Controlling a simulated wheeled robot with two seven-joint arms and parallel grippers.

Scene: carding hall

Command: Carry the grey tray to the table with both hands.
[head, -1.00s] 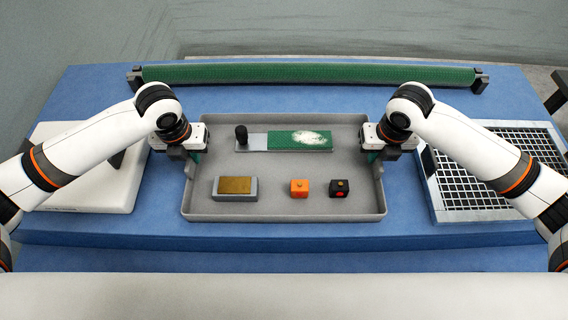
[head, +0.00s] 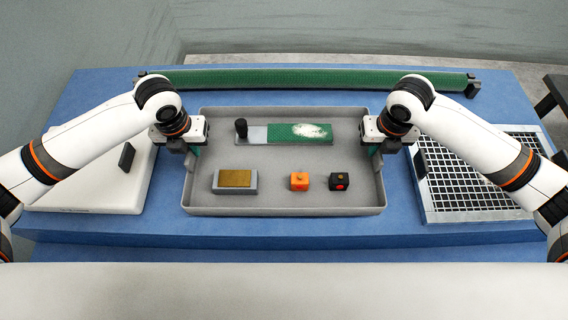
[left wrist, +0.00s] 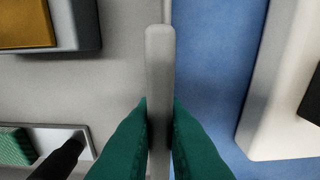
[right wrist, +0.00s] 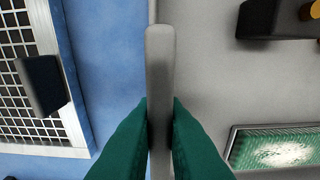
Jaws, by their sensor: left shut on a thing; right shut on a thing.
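The grey tray (head: 290,208) is in the middle of the head view, level, over the blue table (head: 300,232). I cannot tell if its underside touches the table. My left gripper (head: 191,158) is shut on the tray's left wall; its green fingers pinch an upright grey tab (left wrist: 159,80) in the left wrist view. My right gripper (head: 376,156) is shut on the right wall, pinching a matching tab (right wrist: 159,80) in the right wrist view.
A green roller bar (head: 310,79) lies along the far edge, a short gap behind the tray. A white slab with a black handle (head: 105,195) is left of the tray. A wire-mesh frame (head: 480,180) is to the right. A narrow blue strip shows in front.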

